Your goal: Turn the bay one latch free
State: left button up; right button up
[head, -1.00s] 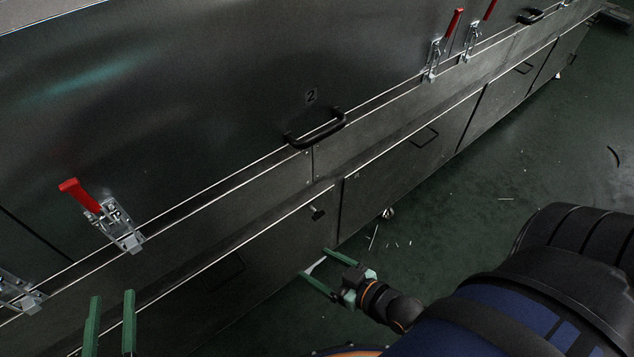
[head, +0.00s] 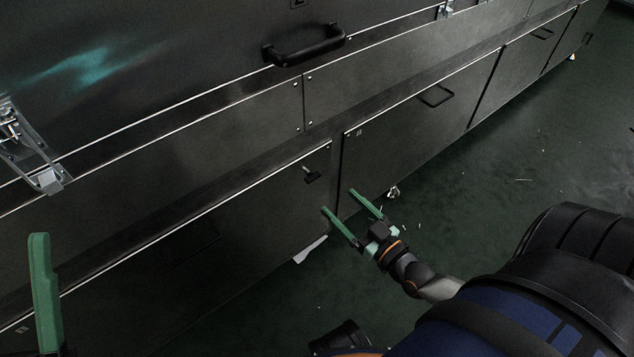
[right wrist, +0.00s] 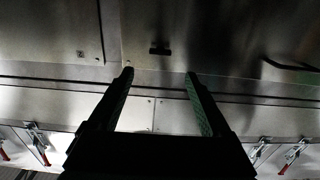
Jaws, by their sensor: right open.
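A small dark T-shaped latch (head: 311,175) sits near the upper right corner of a lower dark panel (head: 230,235), left of the vertical seam. It also shows in the right wrist view (right wrist: 160,50), beyond the fingertips, with its bar lying across the picture. I cannot read a bay number beside it. My right gripper (head: 340,201) is open and empty, below and to the right of the latch in the head view, apart from it. In the right wrist view its fingers (right wrist: 159,74) are spread. One green finger of my left gripper (head: 45,295) shows at lower left; the rest is hidden or cut off.
A black bar handle (head: 303,46) and a metal toggle clamp (head: 30,150) are on the upper panels. A recessed handle (head: 436,96) is on the panel right of the seam. A caster (head: 393,192) stands below. The floor (head: 500,170) at right is mostly open.

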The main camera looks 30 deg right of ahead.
aim_at(315, 179)
jog(key=w+b, duration=0.1)
jog(key=w, duration=0.2)
jog(key=w+b, duration=0.1)
jog(key=w, duration=0.5)
jog(key=shift+w+a+b, duration=0.35)
jog(key=shift+a+b, duration=0.05)
grip_shut()
